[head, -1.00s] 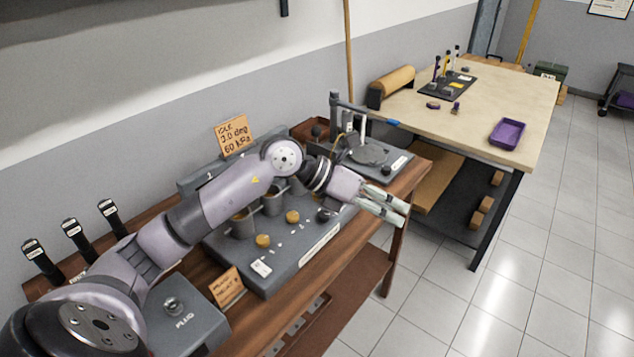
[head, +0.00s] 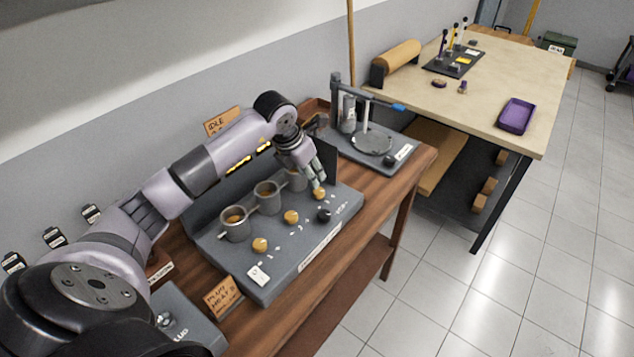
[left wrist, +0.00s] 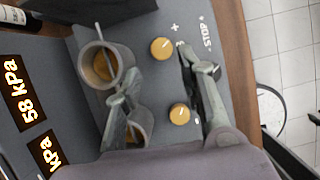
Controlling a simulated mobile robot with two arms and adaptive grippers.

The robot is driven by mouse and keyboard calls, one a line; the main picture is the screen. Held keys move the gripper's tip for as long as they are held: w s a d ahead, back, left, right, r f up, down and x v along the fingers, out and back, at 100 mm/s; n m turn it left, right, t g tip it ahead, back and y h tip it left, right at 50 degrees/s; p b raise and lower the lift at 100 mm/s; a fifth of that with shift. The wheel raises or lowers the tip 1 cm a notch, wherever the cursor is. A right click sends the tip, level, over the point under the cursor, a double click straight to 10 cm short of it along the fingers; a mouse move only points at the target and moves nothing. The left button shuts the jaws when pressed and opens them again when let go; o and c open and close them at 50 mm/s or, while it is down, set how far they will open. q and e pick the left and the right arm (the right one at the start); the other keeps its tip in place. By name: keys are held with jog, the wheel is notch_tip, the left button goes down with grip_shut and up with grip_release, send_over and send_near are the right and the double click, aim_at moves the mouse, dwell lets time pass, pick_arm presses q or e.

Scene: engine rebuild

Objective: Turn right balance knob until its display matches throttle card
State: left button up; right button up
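The grey balance panel (head: 282,262) stands on the wooden bench with several yellow knobs. My left gripper (head: 318,188) points down at the right yellow knob (head: 319,195). In the left wrist view the fingers (left wrist: 158,64) are apart, with the right knob (left wrist: 161,48) between and just past their tips; contact is not clear. The middle knob (left wrist: 179,113) lies nearer the palm. One display (left wrist: 25,94) reads 58 kPa; the other (left wrist: 50,152) shows only "kPa". The card (head: 222,121) shows "IDLE"; my arm hides its lower lines. My right gripper is not in view.
Metal cups (head: 235,224) stand behind the knobs, close to the left fingers. A black knob (head: 323,215) sits just in front of the right knob. A stand with a round plate (head: 371,143) is at the bench's right end. A pale table (head: 480,105) stands beyond.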

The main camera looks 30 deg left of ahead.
aim_at(319, 190)
pick_arm(q)
jog(key=p+x, duration=0.1)
jog(key=x, duration=0.6)
jog(key=shift+d+p, duration=0.1)
jog(key=shift+p, duration=0.25)
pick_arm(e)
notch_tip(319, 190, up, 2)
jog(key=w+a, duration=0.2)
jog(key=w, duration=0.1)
pick_arm(q)
jog(key=shift+w+f, duration=0.2)
jog(key=shift+f, duration=0.2)
jog(key=shift+c, duration=1.3)
grip_shut()
jog(key=shift+f+b, duration=0.1)
jog(key=shift+b, duration=0.3)
jog(key=m+h+b, duration=0.1)
jog(key=m+b, duration=0.2)
jog(key=b, duration=0.1)
jog(key=shift+f, duration=0.1)
jog(key=shift+m+g+h+b, duration=0.4)
jog(key=shift+m+h+b, duration=0.2)
jog(key=shift+m+b, duration=0.95)
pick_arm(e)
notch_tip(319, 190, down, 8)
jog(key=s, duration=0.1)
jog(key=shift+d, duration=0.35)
